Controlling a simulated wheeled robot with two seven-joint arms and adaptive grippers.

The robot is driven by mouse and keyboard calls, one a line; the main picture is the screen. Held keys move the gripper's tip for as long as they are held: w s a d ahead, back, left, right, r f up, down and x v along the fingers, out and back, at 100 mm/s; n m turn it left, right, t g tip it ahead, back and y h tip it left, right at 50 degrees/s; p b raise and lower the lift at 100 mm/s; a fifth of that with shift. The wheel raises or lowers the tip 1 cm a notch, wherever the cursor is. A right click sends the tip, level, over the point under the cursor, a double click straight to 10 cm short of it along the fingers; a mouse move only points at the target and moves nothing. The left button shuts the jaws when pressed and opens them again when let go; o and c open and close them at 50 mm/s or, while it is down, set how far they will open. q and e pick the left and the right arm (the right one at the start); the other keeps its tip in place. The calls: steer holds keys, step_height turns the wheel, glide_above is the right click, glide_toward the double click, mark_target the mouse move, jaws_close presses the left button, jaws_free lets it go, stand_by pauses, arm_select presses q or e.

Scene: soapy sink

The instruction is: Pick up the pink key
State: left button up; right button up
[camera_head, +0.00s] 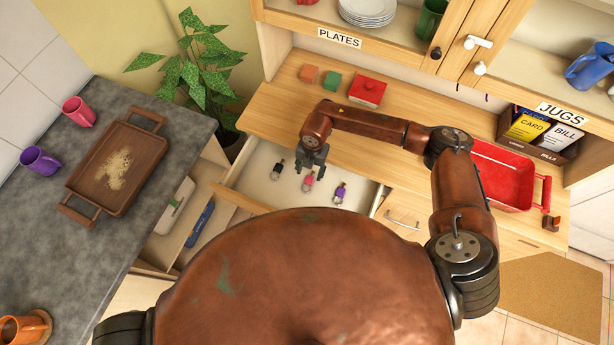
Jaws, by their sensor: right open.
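The pink key (308,181) lies in the open drawer (262,190), between a black key (279,169) on its left and a purple key (340,192) on its right. My right gripper (311,163) reaches down over the drawer, just above the pink key in the picture. It is open and holds nothing that I can see. Whether its fingers touch the key I cannot tell. My left gripper is not in view.
A red box (367,91), an orange block (309,73) and a green block (333,79) stand on the wooden counter (285,110) behind the drawer. A red basin (500,176) is at the right. A wooden tray (118,168) lies on the grey worktop (50,235) at the left.

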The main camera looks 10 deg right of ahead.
mark_target(310, 178)
steer(key=shift+w+d+f+h, duration=0.25)
steer(key=shift+w+d+h, duration=0.1)
steer(key=shift+d, duration=0.35)
steer(key=shift+w+f, duration=0.1)
steer(key=shift+f, duration=0.25)
steer(key=f, duration=0.4)
steer(key=a+f, duration=0.1)
steer(key=f, duration=0.1)
steer(key=shift+w+f, duration=0.2)
steer(key=shift+f, duration=0.15)
steer(key=c, duration=1)
